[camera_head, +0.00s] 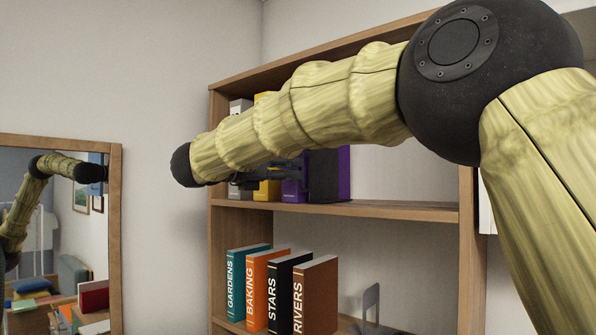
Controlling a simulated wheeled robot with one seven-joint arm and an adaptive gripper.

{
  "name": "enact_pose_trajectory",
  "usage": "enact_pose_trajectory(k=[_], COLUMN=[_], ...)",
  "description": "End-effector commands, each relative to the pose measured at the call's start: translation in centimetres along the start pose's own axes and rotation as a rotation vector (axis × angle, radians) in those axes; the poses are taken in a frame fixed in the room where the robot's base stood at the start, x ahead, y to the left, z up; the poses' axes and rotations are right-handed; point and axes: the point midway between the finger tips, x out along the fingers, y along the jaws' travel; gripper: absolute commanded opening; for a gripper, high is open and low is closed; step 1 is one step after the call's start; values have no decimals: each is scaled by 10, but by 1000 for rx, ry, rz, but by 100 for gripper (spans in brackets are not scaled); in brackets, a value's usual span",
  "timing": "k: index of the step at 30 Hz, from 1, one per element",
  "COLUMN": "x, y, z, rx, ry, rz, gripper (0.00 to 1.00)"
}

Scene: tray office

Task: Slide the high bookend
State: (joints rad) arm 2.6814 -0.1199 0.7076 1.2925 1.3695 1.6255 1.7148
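My gripper (282,170) shows only as dark parts below my arm, in front of the books on the upper shelf (400,211). My arm hides most of it, so I cannot see whether it is open or shut. A dark upright panel (322,178) stands at the right end of the upper row, against a purple book (344,172). It may be the high bookend, but I cannot tell for sure. I cannot tell whether my gripper touches it. A grey bookend (371,300) stands on the lower shelf, right of the books and apart from them.
On the upper shelf, a yellow book (268,191) and a grey one stand left of the purple one; the shelf is clear to the right. Below stand GARDENS, BAKING, STARS and RIVERS (317,296). A wood-framed mirror (115,230) is at left. The bookcase's right side panel (471,260) bounds the shelves.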

Motion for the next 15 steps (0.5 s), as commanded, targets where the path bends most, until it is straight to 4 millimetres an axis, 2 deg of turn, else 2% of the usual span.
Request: enact_pose_trajectory(k=[6,15], x=[-42,-75], y=[1,1], z=[0,-1], rx=[-1,-1], ry=[-1,0], rz=[2,0], gripper=[30,30])
